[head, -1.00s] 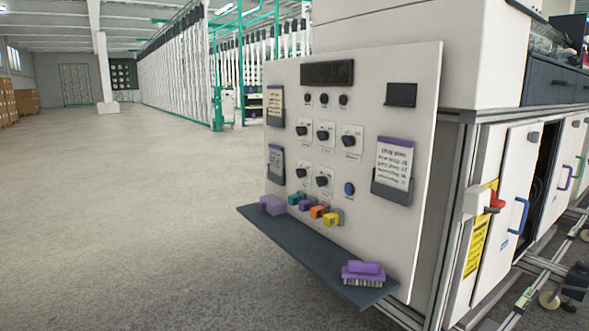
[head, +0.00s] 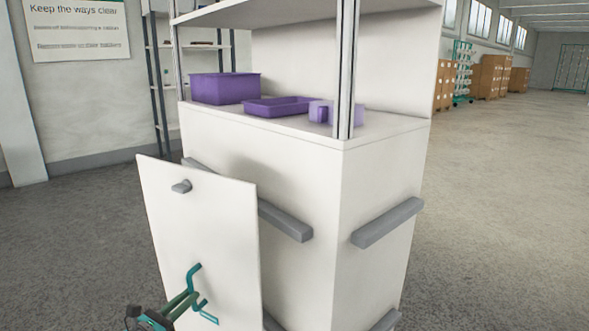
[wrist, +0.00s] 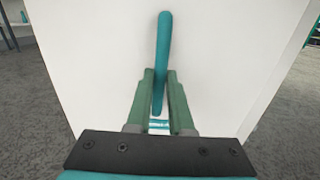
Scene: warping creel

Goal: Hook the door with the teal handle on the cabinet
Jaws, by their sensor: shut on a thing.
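The white door (head: 215,230) stands at the cabinet's (head: 375,190) front left, apparently swung out from it. A small grey knob or catch (head: 181,186) sits near its top left. The teal handle (head: 194,272) is on the door's lower part. My gripper (head: 193,297) is at the handle, its fingers one on each side. In the wrist view, the upright teal handle (wrist: 163,50) runs between the green fingers of my gripper (wrist: 160,80), which is shut on it. No hook can be made out.
Grey bars (head: 285,221) stick out from the cabinet's faces, one partly behind the door. A purple box (head: 225,88), a purple tray (head: 283,106) and purple cups stand on its top. Open floor (head: 510,200) lies to the right. A shelf rack (head: 155,80) stands behind left.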

